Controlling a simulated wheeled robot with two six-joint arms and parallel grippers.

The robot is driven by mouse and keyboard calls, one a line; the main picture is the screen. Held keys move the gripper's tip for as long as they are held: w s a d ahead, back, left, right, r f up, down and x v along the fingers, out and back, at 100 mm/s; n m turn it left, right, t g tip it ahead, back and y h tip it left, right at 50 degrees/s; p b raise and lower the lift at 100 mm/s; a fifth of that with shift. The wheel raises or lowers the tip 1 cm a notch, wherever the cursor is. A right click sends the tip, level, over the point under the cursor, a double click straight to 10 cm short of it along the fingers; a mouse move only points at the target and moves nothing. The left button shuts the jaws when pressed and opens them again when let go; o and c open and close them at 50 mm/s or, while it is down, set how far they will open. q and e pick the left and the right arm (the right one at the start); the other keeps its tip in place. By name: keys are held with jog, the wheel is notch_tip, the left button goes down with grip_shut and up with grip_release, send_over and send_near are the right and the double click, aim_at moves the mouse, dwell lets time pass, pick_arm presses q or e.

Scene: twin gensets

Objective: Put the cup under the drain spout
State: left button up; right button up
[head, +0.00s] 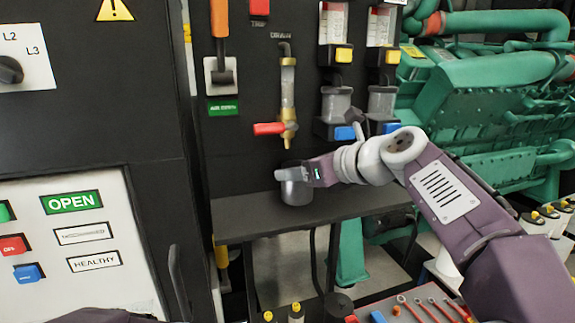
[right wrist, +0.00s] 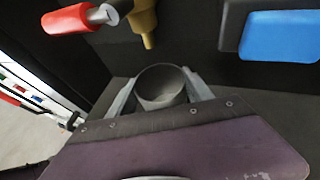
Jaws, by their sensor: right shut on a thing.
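The grey metal cup (head: 297,191) stands upright at the shelf, below the drain spout in the head view. My right gripper (head: 293,176) is shut on it, with one finger on each side, as the right wrist view (right wrist: 160,104) shows. The cup's open mouth (right wrist: 161,82) faces up and looks empty. The brass drain spout (head: 288,138) hangs from the panel under a clear tube; its tip (right wrist: 148,42) appears just beyond the cup's far rim in the right wrist view. Whether the cup touches the shelf is unclear. My left gripper is out of view.
A red valve handle (head: 268,128) sticks out left of the spout. Blue-handled valves (head: 345,132) are to the right on the black panel. The dark shelf (head: 350,207) has bare room right of the cup. A green engine (head: 480,110) stands behind on the right.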

jog(key=shift+s+r, duration=0.1)
jog(key=shift+r, duration=0.1)
jog(key=shift+w+a+r+p, duration=0.15)
jog(key=shift+w+a+p, duration=0.9)
jog(key=shift+w+p, duration=0.05)
jog(key=shift+w+a+f+b, duration=0.15)
jog(key=shift+f+b, duration=0.1)
jog(key=shift+f, duration=0.25)
jog(key=shift+w+d+f+b, duration=0.1)
jog(key=shift+f+b, duration=0.15)
jog(key=shift+f, duration=0.25)
jog(key=shift+w+a+f, duration=0.15)
jog(key=shift+w+a, duration=0.05)
jog(key=shift+s+d, duration=0.2)
jog(key=shift+s, duration=0.05)
jog(key=o, duration=1.3)
jog(key=shift+s, duration=0.1)
jog(key=shift+o, duration=0.2)
jog(key=shift+w, duration=0.2)
